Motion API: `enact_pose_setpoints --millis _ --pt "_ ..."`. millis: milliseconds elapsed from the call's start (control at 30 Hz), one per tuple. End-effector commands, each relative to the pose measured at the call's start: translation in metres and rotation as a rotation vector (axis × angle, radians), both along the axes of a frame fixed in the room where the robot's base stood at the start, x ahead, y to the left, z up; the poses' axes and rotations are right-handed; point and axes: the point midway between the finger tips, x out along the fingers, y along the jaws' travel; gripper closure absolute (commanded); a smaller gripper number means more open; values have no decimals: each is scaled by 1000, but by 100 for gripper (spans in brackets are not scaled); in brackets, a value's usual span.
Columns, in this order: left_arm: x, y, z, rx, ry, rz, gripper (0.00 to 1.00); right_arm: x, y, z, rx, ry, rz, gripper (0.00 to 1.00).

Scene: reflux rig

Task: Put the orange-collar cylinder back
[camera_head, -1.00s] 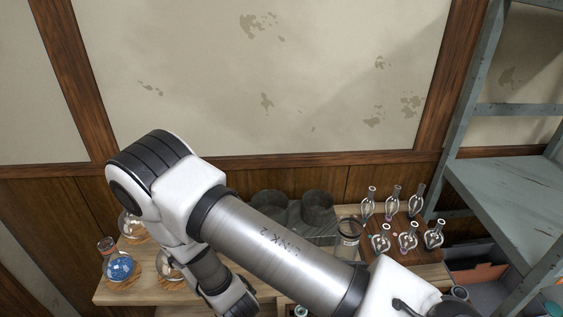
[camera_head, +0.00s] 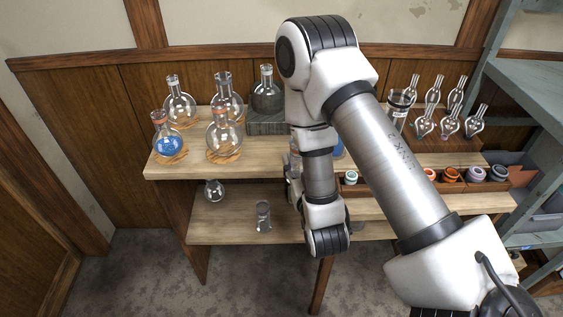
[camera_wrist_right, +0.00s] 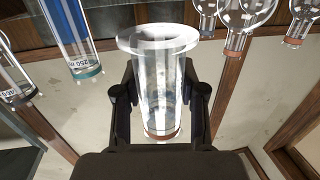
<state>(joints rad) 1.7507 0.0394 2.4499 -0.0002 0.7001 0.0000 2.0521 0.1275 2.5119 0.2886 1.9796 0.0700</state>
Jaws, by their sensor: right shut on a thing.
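In the right wrist view, a clear glass cylinder (camera_wrist_right: 163,85) with a flared rim and an orange-brown ring near its narrow end is between the fingers of my right gripper (camera_wrist_right: 165,92). The gripper is shut on it. In the head view, my right gripper (camera_head: 292,182) is mostly hidden behind my own arm, in front of the shelves; the held cylinder is hard to make out there. A cylinder with blue liquid and a teal collar (camera_wrist_right: 72,38) is to its left in the wrist view, apart from it. My left gripper is not in view.
Flasks, including a blue-filled one (camera_head: 169,146), stand on the upper shelf (camera_head: 190,170) at left. The lower shelf (camera_head: 230,232) has a small round flask (camera_head: 214,190) and a clear glass vessel (camera_head: 263,217). Bulbed glassware (camera_head: 449,123) and jars with coloured rings (camera_head: 452,175) stand at right.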

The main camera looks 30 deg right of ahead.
Motion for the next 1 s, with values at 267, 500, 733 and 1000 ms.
enact_pose_setpoints --millis 267,500,733,1000 --pt "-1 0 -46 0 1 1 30 47 -18 -4 2 -11 1 100" --pt "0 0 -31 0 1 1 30 114 -41 -7 0 -7 4 100" --pt "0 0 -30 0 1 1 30 145 -52 -18 -1 0 5 100" --pt "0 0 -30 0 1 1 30 145 -51 -49 -1 -3 6 100"
